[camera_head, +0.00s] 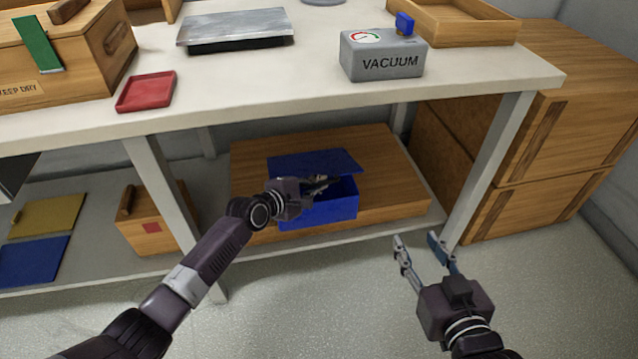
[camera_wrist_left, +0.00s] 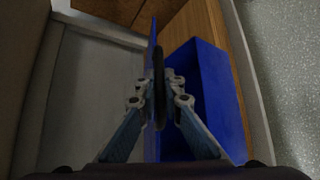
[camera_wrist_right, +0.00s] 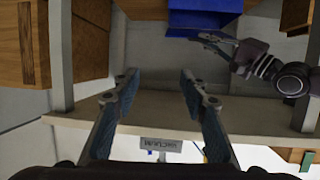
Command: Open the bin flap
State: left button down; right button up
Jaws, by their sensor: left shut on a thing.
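The blue bin (camera_head: 325,207) sits on a wooden board or box on the lower shelf. Its blue flap (camera_head: 308,160) stands at an angle above the bin body; in the left wrist view the flap (camera_wrist_left: 151,60) shows nearly edge-on beside the bin (camera_wrist_left: 205,75). My left gripper (camera_head: 322,184) is at the flap's front. In the left wrist view its fingers (camera_wrist_left: 160,95) are shut on a dark handle at the flap. The fingers partly hide the bin's opening. My right gripper (camera_head: 417,240) is open and empty, in front of the shelf, to the right of the bin.
The tabletop (camera_head: 290,75) overhangs the bin, with a leg (camera_head: 165,190) to the left and another (camera_head: 495,160) to the right. Wooden crates (camera_head: 560,130) stand at the right. A small wooden box (camera_head: 148,232) stands left on the shelf. The floor in front is clear.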

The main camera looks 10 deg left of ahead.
pick_arm(q)
jog(key=shift+n+g, duration=0.4)
jog(key=shift+g, duration=0.1)
jog(key=shift+w+a+r+p, duration=0.15)
jog(key=shift+w+r+p, duration=0.3)
jog(key=shift+r+p, duration=0.4)
jog(key=shift+w+a+r+p, duration=0.15)
jog(key=shift+w+r+p, duration=0.3)
jog(key=shift+r+p, duration=0.35)
jog(key=shift+w+a+r+p, duration=0.15)
jog(key=shift+w+r+p, duration=0.4)
jog(key=shift+r, duration=0.45)
pick_arm(e)
jog(key=s+d+f+g+h, duration=0.1)
jog(key=s+d+f+g, duration=0.2)
jog(key=s, duration=0.6)
jog(key=s+d+f+g+h, duration=0.1)
jog(key=s+d+f+g, duration=0.2)
jog(key=s+f+g, duration=0.4)
jog(key=shift+s+d+f+m+g+h, duration=0.15)
jog(key=shift+s+f+m+g+h, duration=0.2)
jog(key=shift+s+f, duration=0.65)
pick_arm(q)
jog(key=shift+r, duration=0.15)
pick_arm(e)
jog(key=shift+r, duration=0.1)
